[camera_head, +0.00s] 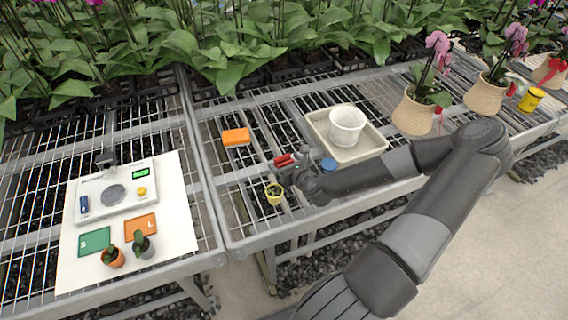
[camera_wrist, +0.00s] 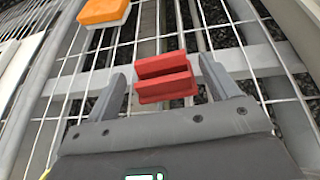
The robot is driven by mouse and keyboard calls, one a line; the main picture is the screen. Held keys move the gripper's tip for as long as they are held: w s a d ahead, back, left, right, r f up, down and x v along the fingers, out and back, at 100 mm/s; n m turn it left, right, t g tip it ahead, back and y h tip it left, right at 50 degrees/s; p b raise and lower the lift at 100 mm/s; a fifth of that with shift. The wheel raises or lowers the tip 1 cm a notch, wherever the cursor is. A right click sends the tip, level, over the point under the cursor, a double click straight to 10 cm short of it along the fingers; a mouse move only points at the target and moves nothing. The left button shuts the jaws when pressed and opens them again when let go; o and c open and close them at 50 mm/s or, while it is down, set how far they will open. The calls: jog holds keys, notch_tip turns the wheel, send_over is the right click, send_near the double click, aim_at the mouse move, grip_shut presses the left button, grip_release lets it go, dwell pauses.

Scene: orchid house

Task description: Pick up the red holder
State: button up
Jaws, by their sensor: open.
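The red holder (camera_wrist: 165,78) is a small grooved block in the wrist view, lying on the wire mesh bench. In the head view the red holder (camera_head: 284,160) shows just beyond my gripper, partly hidden by it. My gripper (camera_wrist: 163,82) is open, with one grey finger to the left of the holder and one to the right. Gaps show between the holder and both fingers. In the head view my gripper (camera_head: 290,168) is low over the bench, its fingers hard to make out.
An orange block (camera_head: 236,137) lies behind and left of the holder. A tray (camera_head: 374,146) with a white pot (camera_head: 346,126) and a blue round thing (camera_head: 329,165) are to the right. A scale (camera_head: 115,193) is at left.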

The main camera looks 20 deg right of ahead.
aim_at(282, 158)
jog(key=shift+x, duration=1.8)
jog(key=shift+d+r, duration=0.1)
jog(key=shift+c, duration=0.3)
jog(key=c, duration=0.9)
